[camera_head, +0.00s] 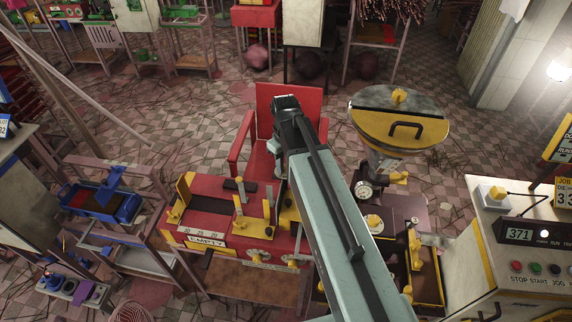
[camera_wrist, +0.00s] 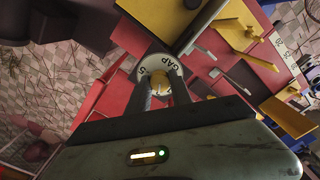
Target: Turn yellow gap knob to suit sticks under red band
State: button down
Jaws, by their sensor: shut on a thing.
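The yellow gap knob (camera_wrist: 159,79) sits at the centre of a pale round dial marked GAP, with a 5 at its left. My gripper (camera_wrist: 161,87) is shut on the knob, one dark finger on each side, in the wrist view. The fingers cover part of the dial and its other marks. In the head view, my arm hides the knob and the fingertips. The red machine (camera_head: 230,190) carries yellow plates and a scale of numbers, with an EMPTY label at its front. I cannot make out a red band over any sticks.
A yellow-lidded hopper (camera_head: 400,118) with a gauge stands right of my arm. A control cabinet (camera_head: 500,280) with a 371 display is at the lower right. A blue tray (camera_head: 104,203) on a stand is at left. A red chair (camera_head: 275,112) stands behind the machine.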

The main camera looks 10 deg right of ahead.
aim_at(285, 167)
jog(key=shift+s+n, duration=0.15)
jog(key=shift+n, duration=0.15)
jog(key=c, duration=1.1)
grip_release()
jog(key=shift+c, duration=0.2)
notch_tip(285, 167, up, 8)
jog(key=p, duration=0.8)
jog(key=shift+f, duration=0.1)
